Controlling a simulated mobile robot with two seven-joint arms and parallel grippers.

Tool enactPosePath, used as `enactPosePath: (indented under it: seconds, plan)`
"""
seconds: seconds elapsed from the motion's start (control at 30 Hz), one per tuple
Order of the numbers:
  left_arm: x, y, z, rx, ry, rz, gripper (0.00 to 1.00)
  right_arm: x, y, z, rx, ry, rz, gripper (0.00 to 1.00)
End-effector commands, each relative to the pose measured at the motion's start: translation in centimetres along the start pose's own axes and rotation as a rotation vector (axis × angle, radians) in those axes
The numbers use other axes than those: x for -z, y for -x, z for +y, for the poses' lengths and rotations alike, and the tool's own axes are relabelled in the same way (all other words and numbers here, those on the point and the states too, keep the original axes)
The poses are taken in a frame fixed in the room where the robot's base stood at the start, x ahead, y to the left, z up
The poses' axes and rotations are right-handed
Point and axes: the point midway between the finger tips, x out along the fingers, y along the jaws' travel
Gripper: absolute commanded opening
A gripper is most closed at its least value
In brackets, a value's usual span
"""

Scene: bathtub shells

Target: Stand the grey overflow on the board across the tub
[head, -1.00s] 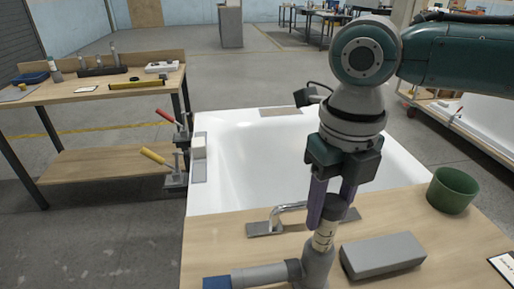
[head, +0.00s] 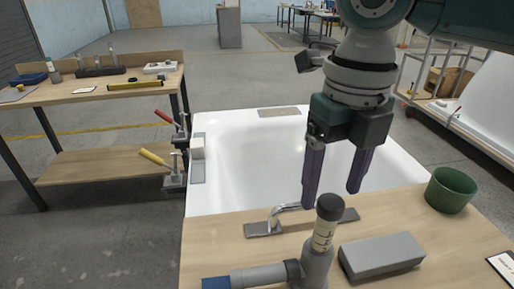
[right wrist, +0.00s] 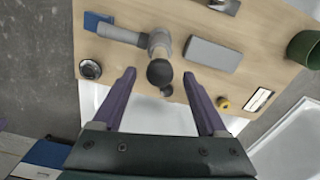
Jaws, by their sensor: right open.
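The grey overflow (head: 318,252) stands upright on the wooden board (head: 210,243) that lies across the near end of the tub. The right wrist view also shows the overflow (right wrist: 159,43). My right gripper (head: 331,197) is open and empty, its two purple fingers pointing down, above and just behind the cap, apart from it.
On the board are a grey block (head: 382,256) right of the overflow, a green pot (head: 452,190) at the far right and a metal handle on a plate (head: 263,229) behind. The white tub (head: 235,160) lies beyond. A workbench (head: 110,92) stands left.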

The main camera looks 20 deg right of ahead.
Motion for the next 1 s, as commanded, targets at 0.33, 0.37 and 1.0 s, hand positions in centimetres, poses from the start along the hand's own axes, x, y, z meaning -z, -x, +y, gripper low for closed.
enactPosePath:
  seconds: [0.33, 0.37, 1.0]
  plan:
    - [0.0, -0.1, 0.0, -0.001, 0.001, 0.0, 0.54, -0.1, 6.4, 0.0, -0.001, -0.001, -0.001, 0.76]
    - [0.0, -0.1, 0.0, -0.001, 0.001, 0.0, 0.54, 0.0, 6.7, 0.0, -0.001, -0.001, -0.001, 0.76]
    - [-0.1, -0.1, -0.2, 0.007, -0.009, -0.002, 0.54, 9.9, -2.6, 10.3, -0.432, -1.808, 0.078, 0.76]
